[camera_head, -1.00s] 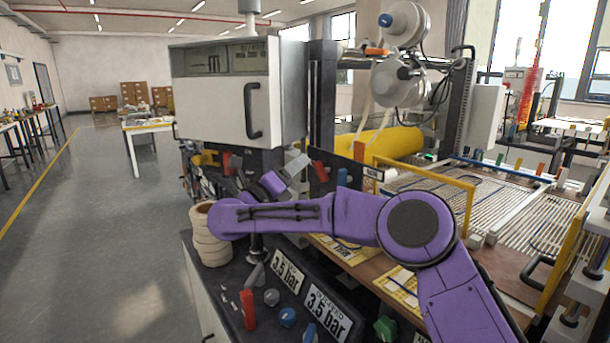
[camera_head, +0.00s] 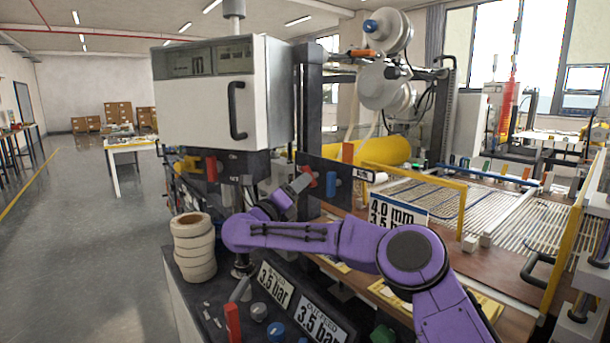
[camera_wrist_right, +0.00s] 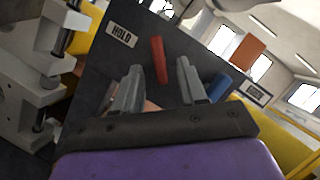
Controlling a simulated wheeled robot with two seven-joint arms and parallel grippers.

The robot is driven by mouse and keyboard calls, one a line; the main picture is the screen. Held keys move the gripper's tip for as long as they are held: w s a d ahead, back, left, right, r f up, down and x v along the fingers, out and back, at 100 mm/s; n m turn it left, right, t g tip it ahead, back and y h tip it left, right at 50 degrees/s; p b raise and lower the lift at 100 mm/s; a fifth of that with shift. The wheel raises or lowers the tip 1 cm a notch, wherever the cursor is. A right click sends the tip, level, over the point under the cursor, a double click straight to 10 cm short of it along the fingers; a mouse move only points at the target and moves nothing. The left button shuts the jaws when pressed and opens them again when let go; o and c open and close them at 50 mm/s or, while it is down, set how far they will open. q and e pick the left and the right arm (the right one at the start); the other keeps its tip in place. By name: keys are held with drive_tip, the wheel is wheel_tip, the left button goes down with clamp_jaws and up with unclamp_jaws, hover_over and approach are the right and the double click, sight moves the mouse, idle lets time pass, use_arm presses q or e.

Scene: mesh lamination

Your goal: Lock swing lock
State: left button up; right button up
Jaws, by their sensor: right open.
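A dark upright panel (camera_head: 318,190) stands beyond my right gripper, with a red handle (camera_head: 309,172), a blue handle (camera_head: 331,184) and an orange-red block (camera_head: 348,152). I cannot tell which part is the swing lock. My right gripper (camera_head: 300,183) is open in front of this panel. In the right wrist view the red handle (camera_wrist_right: 159,58) appears between the open fingers (camera_wrist_right: 160,82), beside a "HOLD" label (camera_wrist_right: 122,35). Whether the fingers reach around it is unclear. The blue handle (camera_wrist_right: 220,87) is right of the fingers. My left gripper is out of view.
A white machine cabinet (camera_head: 205,105) stands at left. A yellow frame (camera_head: 420,190) and striped mesh bed (camera_head: 510,223) are at right. Open floor lies left.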

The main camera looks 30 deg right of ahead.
drive_tip(key=x, duration=0.3)
drive_tip(key=shift+p, duration=0.3)
drive_tip(key=shift+c, duration=0.3)
clamp_jaws()
drive_tip(key=shift+w+m+g+h+b, duration=0.1)
drive_tip(key=shift+m+g+h+b, duration=0.3)
drive_tip(key=shift+m+g+b, duration=1.05)
drive_tip(key=shift+w+m+g+h+b, duration=0.1)
drive_tip(key=shift+m+g+h+b, duration=0.4)
drive_tip(key=shift+m, duration=1.9)
drive_tip(key=shift+w+m+g+h+b, duration=0.1)
drive_tip(key=shift+m+g+h+b, duration=0.2)
drive_tip(key=shift+m+g+b, duration=1.15)
drive_tip(key=shift+f+m+t+p, duration=0.1)
drive_tip(key=shift+m+t+p, duration=0.4)
drive_tip(key=shift+m, duration=0.2)
